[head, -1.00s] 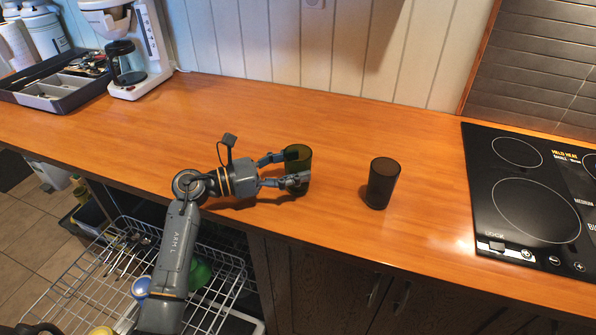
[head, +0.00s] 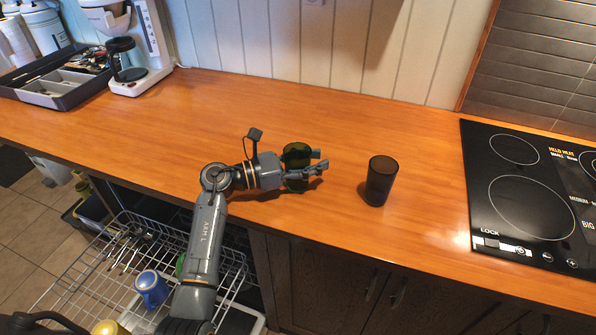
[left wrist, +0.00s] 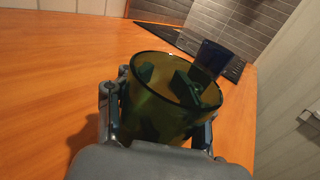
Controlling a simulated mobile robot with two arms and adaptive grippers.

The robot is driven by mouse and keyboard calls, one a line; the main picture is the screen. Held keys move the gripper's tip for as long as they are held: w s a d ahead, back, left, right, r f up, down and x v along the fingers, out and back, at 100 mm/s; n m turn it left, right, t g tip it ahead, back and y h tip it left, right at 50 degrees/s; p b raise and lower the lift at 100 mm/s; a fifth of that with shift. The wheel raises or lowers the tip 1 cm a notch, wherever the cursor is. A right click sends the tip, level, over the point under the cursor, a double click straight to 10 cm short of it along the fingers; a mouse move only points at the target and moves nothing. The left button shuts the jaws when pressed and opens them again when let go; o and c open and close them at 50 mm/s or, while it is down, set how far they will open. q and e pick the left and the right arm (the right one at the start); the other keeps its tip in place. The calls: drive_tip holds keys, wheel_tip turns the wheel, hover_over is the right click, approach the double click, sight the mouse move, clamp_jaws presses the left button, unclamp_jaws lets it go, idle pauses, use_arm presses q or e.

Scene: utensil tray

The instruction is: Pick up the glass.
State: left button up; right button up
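A green, see-through glass (head: 297,158) stands upright on the wooden counter. My left gripper (head: 318,161) reaches around it from the left, with one finger on each side and the fingertips past its far wall. The fingers look closed in on it. In the left wrist view the green glass (left wrist: 165,100) fills the middle between the fingers, and the tips show dark through its wall. I see no clear lift off the counter. A second, dark glass (head: 380,181) stands upright to the right, apart from the gripper. My right gripper is not in view.
A black cooktop (head: 530,195) lies at the right. A coffee maker (head: 140,45) and a grey utensil tray (head: 62,98) stand at the back left. Below the counter edge is an open dishwasher rack (head: 90,262) with a blue mug (head: 151,288). The counter behind the glasses is clear.

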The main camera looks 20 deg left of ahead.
use_arm(q)
clamp_jaws()
idle(0.4)
drive_tip(key=shift+r, duration=0.15)
